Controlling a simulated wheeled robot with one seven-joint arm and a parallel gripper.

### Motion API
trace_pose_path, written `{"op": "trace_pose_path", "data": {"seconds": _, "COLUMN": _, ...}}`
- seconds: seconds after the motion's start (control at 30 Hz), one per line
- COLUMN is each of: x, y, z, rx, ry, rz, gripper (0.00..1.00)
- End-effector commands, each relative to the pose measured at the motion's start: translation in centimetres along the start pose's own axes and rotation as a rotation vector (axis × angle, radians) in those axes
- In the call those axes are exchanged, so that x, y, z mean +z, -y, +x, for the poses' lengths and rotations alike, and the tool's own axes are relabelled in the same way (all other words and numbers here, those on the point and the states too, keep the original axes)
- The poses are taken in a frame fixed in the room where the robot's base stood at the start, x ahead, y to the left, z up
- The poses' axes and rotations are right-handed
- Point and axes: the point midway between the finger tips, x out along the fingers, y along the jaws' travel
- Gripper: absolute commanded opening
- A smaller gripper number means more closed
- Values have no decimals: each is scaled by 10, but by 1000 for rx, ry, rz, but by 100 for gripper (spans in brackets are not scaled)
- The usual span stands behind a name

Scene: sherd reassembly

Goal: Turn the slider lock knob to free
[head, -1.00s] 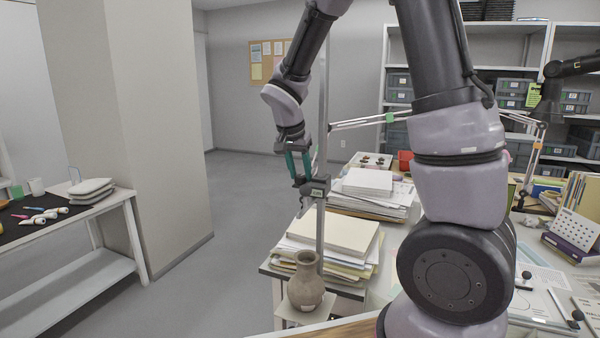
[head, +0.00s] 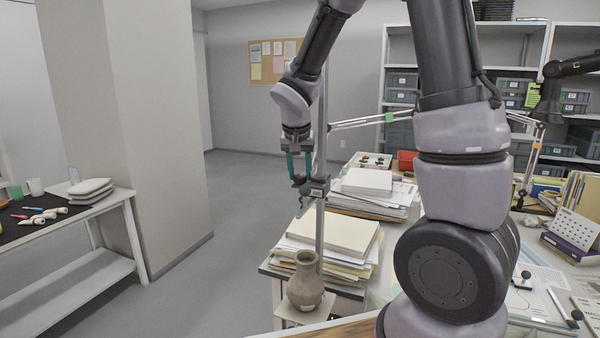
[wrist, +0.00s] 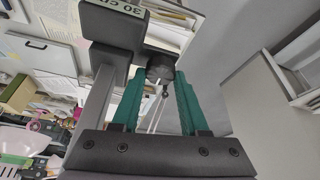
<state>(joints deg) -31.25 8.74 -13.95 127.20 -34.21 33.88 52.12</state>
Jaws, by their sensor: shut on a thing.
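The slider (head: 316,187) is a dark block with a small label on a grey upright post (head: 321,120). It also shows in the wrist view (wrist: 110,35). The lock knob (wrist: 160,68) is a dark round piece on the slider's side, between my fingertips in the wrist view. My gripper (head: 299,178), with teal fingers, is shut on the knob beside the slider; it also shows in the wrist view (wrist: 162,78). The fingers hide part of the knob, and I cannot read its lock setting.
A brown clay vase (head: 306,282) stands below the slider on a small stand (head: 290,314). Stacks of paper (head: 335,232) lie on the table behind it. A side table (head: 120,197) with small items stands at the left. The floor between (head: 235,230) is clear.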

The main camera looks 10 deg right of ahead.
Motion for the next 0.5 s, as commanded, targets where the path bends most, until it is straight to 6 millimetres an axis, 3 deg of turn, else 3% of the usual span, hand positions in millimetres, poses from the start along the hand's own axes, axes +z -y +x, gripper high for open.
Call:
{"op": "trace_pose_path", "data": {"seconds": 0.03, "x": -1, "y": 0, "z": 0, "rx": -1, "ry": -1, "rz": -1, "gripper": 0}}
{"op": "trace_pose_path", "data": {"seconds": 0.07, "x": 0, "y": 0, "z": 0, "rx": -1, "ry": -1, "rz": -1, "gripper": 48}}
{"op": "trace_pose_path", "data": {"seconds": 0.13, "x": 0, "y": 0, "z": 0, "rx": -1, "ry": -1, "rz": -1, "gripper": 74}}
{"op": "trace_pose_path", "data": {"seconds": 0.5, "x": 0, "y": 0, "z": -3, "rx": -1, "ry": -1, "rz": 1, "gripper": 74}}
